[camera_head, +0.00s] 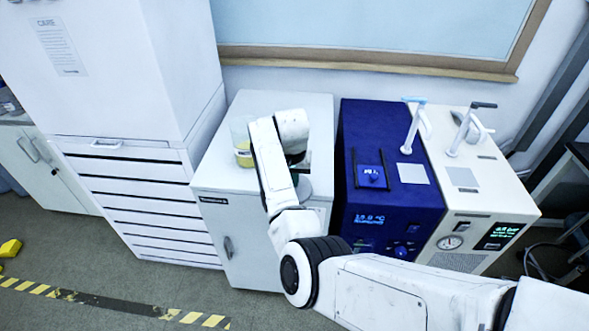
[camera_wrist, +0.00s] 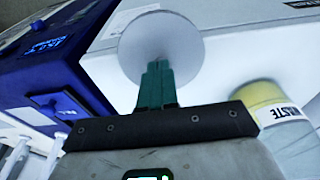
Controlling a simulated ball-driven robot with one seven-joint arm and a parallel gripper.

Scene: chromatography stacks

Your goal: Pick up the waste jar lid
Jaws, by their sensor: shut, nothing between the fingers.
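The waste jar lid (camera_wrist: 161,42) shows in the wrist view as a plain grey disc on the white cabinet top, close to the cabinet edge. In the head view the lid (camera_head: 304,187) is partly hidden by my arm. My gripper (camera_wrist: 157,64) has its teal fingers shut together and empty. Its fingertips overlap the middle of the lid in the wrist view; whether they touch it I cannot tell. The waste jar (camera_wrist: 266,97), with yellow contents and a WASTE label, stands beside my gripper. It also shows in the head view (camera_head: 241,142).
The white cabinet (camera_head: 215,165) carries the jar and lid. A dark blue chiller unit (camera_head: 385,125) stands right of it, then a white pump unit (camera_head: 485,175) with upright hose fittings. A tall white cabinet (camera_head: 120,75) stands left. A wall (camera_head: 300,77) is behind.

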